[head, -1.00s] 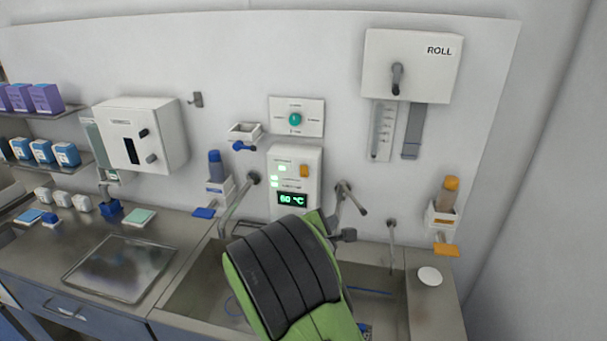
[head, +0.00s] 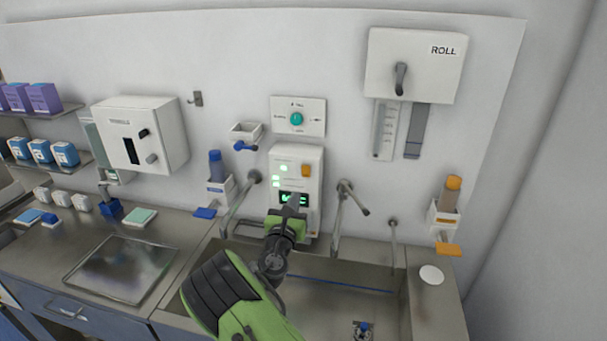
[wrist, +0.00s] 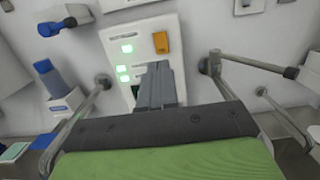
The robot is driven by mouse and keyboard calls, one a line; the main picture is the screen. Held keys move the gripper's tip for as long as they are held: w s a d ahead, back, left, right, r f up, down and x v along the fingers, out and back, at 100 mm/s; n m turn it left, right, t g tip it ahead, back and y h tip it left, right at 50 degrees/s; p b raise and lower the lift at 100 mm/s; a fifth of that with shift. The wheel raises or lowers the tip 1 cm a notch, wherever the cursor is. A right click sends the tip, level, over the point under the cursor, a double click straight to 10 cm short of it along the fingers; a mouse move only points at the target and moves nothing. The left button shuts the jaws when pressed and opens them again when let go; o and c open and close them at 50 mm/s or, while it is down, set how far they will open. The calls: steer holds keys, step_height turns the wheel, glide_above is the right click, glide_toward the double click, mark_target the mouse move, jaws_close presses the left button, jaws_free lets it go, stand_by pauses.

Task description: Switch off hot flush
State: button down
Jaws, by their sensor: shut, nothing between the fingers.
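The white control panel (head: 283,160) is on the wall above the sink. It has an orange rocker switch (head: 306,170) at its upper right, lit green indicators (head: 283,168) at its left, and a digital display (head: 284,198) partly hidden by my fingers. My gripper (head: 294,203) is shut and empty, pointing up at the panel just below the orange switch. In the wrist view, the closed fingers (wrist: 158,72) overlap the panel's lower part, and the orange switch (wrist: 161,43) is just beyond the tips. I cannot tell whether the tips touch the panel.
Metal taps stand on both sides of the panel, the right one (head: 343,200) close to my gripper. A blue-topped bottle (head: 216,165) is on the left. The sink (head: 330,290) lies below.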

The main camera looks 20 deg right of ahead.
mark_target(306, 169)
steer(key=p+x, duration=0.2)
steer(key=x, duration=0.9)
steer(key=shift+r+p, duration=0.1)
steer(key=shift+p, duration=0.3)
